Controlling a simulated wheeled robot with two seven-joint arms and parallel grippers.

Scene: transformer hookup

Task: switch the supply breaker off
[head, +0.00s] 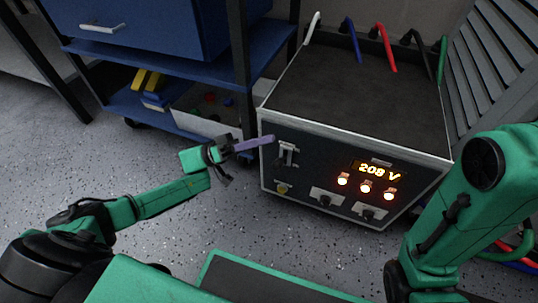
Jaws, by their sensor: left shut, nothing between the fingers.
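The supply cabinet (360,105) is a dark box with light metal edges.
A blue shelf cart (150,65) with bins stands behind my left arm. Grey floor (240,225) is open in front of the cabinet.

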